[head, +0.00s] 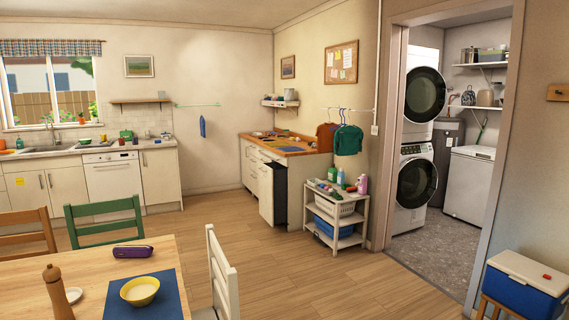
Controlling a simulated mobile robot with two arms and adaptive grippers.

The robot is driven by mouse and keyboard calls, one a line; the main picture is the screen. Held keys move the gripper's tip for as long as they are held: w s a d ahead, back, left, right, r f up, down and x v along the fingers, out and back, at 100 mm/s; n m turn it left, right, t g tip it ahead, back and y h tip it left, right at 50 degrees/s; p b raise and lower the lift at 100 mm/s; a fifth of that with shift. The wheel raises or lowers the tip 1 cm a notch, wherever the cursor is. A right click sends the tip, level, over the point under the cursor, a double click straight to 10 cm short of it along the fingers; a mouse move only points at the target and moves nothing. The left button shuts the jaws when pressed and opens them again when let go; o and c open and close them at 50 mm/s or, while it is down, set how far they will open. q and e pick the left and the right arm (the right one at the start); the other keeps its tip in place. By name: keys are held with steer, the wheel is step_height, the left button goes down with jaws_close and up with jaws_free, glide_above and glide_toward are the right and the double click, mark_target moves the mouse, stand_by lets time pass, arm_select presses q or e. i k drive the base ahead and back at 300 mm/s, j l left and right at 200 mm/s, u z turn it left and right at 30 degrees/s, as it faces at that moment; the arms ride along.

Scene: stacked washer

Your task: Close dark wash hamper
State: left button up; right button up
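A pull-out hamper with a white front panel (265,194) and a dark side (281,195) stands out from the end of the wood-topped counter unit (250,165). It looks open, with its front away from the cabinet. Its inside is hidden from this angle. I take it to be the dark wash hamper, but no label on it is readable. Neither of my grippers shows in the head view.
A white shelf cart (335,240) with bottles and baskets stands just right of the hamper. A dining table (85,270) with chairs fills the lower left. A blue cooler (524,290) is at lower right. Wood floor (290,270) is clear in the middle.

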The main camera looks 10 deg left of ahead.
mark_target(284, 190)
steer(key=i+l+z, duration=0.25)
steer(key=i, duration=0.35)
steer(key=i+l+z, duration=0.1)
steer(key=i+z, duration=0.15)
steer(key=i, duration=0.3)
steer(key=i+u, duration=0.25)
steer(key=i, duration=0.3)
steer(key=i+u, duration=0.3)
steer(key=i, duration=0.25)
steer(key=i+l+u, duration=0.25)
steer(key=i, duration=0.25)
steer(key=i+j+u, duration=0.3)
steer(key=i+u, duration=0.2)
steer(key=i, duration=0.7)
steer(key=i+l+u, duration=0.2)
steer(key=i+u, duration=0.3)
steer(key=i, duration=0.7)
steer(key=i+z, duration=0.1)
steer(key=i, duration=0.5)
steer(key=i+j+z, duration=0.15)
steer(key=i, duration=0.45)
steer(key=i+z, duration=0.1)
steer(key=i, duration=0.45)
